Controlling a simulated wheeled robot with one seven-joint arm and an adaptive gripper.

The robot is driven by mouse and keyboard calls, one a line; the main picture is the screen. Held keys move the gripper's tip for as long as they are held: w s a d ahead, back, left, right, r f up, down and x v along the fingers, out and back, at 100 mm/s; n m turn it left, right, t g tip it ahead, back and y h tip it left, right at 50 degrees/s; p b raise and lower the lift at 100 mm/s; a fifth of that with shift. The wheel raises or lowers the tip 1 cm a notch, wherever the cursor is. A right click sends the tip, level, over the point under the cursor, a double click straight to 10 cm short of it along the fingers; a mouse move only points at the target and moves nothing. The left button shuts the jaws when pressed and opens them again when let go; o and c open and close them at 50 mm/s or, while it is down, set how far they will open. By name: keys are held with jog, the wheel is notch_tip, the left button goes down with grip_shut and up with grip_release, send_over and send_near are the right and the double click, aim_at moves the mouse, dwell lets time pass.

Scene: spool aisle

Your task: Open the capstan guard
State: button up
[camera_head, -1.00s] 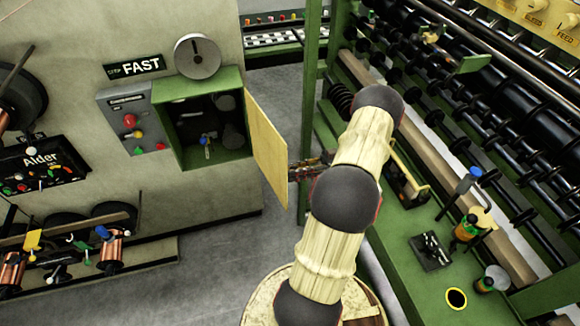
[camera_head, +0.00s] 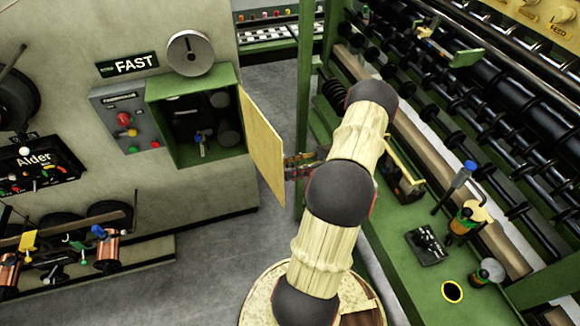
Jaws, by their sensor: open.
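The capstan guard (camera_head: 263,140) is a pale yellow panel hinged at the right edge of a green box (camera_head: 158,90) on the grey machine wall. It stands swung out from the box, so the dark interior with round parts and a blue-tipped piece (camera_head: 199,138) shows. My gripper (camera_head: 293,165) is at the right side of the panel, close behind its outer edge. It is open, though its fingertips are partly hidden by the panel. I cannot tell whether it touches the panel.
A grey control box (camera_head: 126,120) with coloured buttons is left of the green box. Copper spools (camera_head: 107,250) stand on a low shelf at left. A green bench (camera_head: 425,275) with tools and black rollers (camera_head: 480,120) is at right. Grey floor (camera_head: 220,260) is free between.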

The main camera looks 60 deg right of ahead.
jog(key=v, duration=1.2)
dwell(0.5)
